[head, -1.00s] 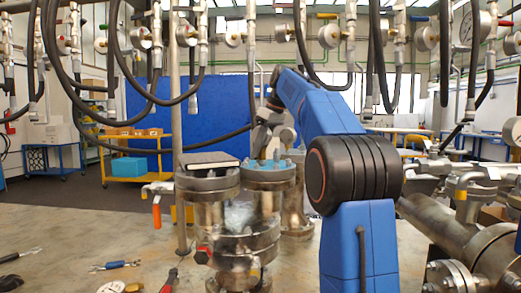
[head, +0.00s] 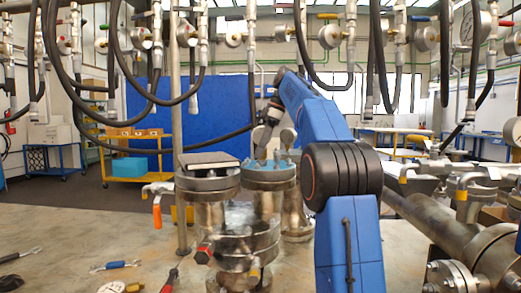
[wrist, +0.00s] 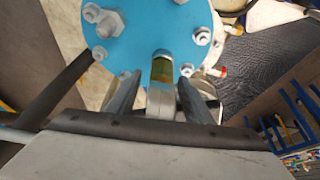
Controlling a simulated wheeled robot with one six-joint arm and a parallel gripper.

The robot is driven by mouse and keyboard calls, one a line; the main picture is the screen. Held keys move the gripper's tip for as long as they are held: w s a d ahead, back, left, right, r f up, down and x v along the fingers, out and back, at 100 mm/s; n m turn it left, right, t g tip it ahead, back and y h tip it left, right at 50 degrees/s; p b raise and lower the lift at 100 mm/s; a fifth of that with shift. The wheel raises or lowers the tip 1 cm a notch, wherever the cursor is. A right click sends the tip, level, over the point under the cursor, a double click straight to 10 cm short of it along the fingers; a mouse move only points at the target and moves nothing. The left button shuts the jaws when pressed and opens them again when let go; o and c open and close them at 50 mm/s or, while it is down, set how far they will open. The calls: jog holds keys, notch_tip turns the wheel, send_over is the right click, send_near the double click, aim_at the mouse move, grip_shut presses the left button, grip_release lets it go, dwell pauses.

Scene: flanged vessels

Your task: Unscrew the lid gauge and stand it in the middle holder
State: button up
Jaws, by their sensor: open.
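The blue round lid (head: 270,171) tops the front metal vessel; its bolts and a larger nut show in the wrist view (wrist: 130,25). A small round gauge (head: 288,137) on a stem shows just behind the lid in the head view. My gripper (wrist: 158,88) is open at the lid's edge. A narrow fitting (wrist: 162,70) with a yellow-green band and silver lower part shows between its fingers. I cannot tell whether this fitting is the gauge, or whether the fingers touch it. I cannot make out the middle holder.
A dark flat pad (head: 208,160) lies on the neighbouring vessel, close to the lid. Hoses and gauges hang overhead. Wrenches and other tools lie on the table (head: 60,240) at the left. Large pipes (head: 450,225) stand at the right.

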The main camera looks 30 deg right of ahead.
jog(key=shift+r, duration=0.1)
jog(key=shift+d+r, duration=0.15)
jog(key=shift+r, duration=0.05)
jog(key=s+d, duration=0.6)
jog(key=d, duration=0.4)
jog(key=shift+s+d+r, duration=0.2)
jog(key=shift+r, duration=0.05)
